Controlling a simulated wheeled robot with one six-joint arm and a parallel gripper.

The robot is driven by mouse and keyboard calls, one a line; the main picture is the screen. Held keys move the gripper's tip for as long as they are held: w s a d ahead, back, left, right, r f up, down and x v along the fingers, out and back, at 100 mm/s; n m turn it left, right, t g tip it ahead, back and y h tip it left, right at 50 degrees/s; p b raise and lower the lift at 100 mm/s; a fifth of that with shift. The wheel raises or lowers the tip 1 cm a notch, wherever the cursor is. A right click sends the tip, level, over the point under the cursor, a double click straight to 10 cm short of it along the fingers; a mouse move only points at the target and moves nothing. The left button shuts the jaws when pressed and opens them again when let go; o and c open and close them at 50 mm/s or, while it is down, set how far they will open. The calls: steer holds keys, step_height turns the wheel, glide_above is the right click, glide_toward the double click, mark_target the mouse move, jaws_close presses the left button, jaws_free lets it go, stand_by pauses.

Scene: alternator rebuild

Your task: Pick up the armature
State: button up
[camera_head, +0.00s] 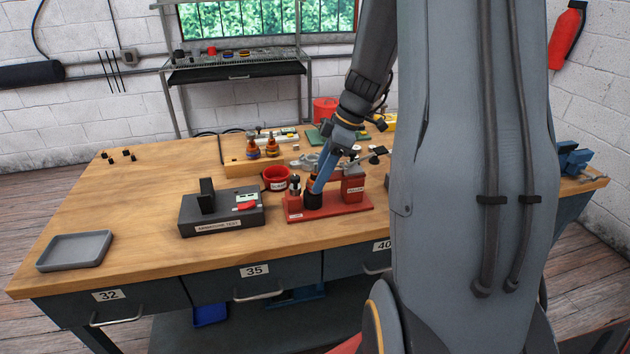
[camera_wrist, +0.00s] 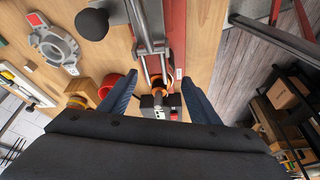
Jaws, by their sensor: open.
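The armature (camera_head: 313,201), dark with a copper-orange band, sits at the red puller stand (camera_head: 347,208) on the bench. My gripper (camera_head: 318,187) reaches down to it from above, with its blue fingers partly covering it. In the wrist view the orange part of the armature (camera_wrist: 157,83) shows between the fingertips of my gripper (camera_wrist: 160,78). The fingers are open, one on each side, with gaps visible. The lower part of the armature is hidden, and I cannot tell how it is held in the stand.
The armature test box (camera_head: 222,221) stands left of the stand. A red bowl (camera_head: 276,172) is close behind. A grey tray (camera_head: 74,250) lies at the bench's left front corner. The bench's left side is mostly bare.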

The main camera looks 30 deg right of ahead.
steer(key=shift+x, duration=1.05)
jaws_close()
